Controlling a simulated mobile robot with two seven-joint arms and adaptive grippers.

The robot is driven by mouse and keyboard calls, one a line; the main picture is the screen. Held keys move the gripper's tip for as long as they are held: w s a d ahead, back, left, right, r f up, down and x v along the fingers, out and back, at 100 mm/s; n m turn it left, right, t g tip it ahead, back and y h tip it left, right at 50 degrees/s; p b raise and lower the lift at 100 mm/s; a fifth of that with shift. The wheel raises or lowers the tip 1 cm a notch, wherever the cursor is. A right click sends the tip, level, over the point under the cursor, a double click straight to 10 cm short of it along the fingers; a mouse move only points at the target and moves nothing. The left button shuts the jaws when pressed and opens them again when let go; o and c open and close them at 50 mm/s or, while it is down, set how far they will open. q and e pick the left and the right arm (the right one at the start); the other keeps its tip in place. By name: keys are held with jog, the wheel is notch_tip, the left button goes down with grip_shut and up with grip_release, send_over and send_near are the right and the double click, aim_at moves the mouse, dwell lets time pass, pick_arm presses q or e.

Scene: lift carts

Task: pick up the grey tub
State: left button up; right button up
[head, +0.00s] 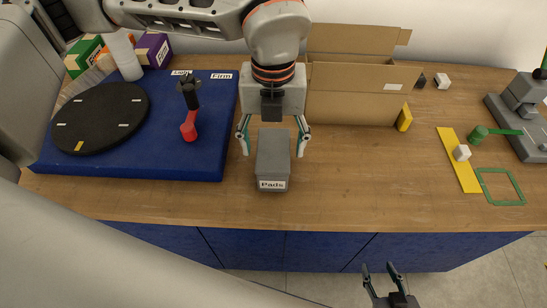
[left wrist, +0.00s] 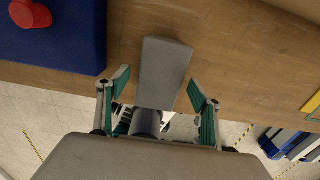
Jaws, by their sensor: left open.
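The grey tub (head: 272,158), a long box with a "Pads" label on its front end, stands on the wooden counter near the front edge. It also shows in the left wrist view (left wrist: 163,72), between the fingers. My left gripper (head: 273,146) is above the tub, pointing down, with one finger on each side of it. Its fingers are open, and gaps show between them and the tub's sides. My right gripper (head: 383,272) is low at the bottom of the head view, in front of the counter, with its fingers apart and empty.
A blue mat (head: 215,140) with a black disc (head: 100,118) and a red-ended stand (head: 188,131) lies left of the tub. An open cardboard box (head: 350,95) stands behind right. A yellow strip (head: 456,165) and green frame (head: 500,187) lie further right. Bare counter lies right of the tub.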

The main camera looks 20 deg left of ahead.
pick_arm(q)
notch_tip(320, 180, down, 3)
jog(key=shift+r, duration=0.3)
jog(key=c, duration=1.4)
jog(key=shift+c, duration=0.2)
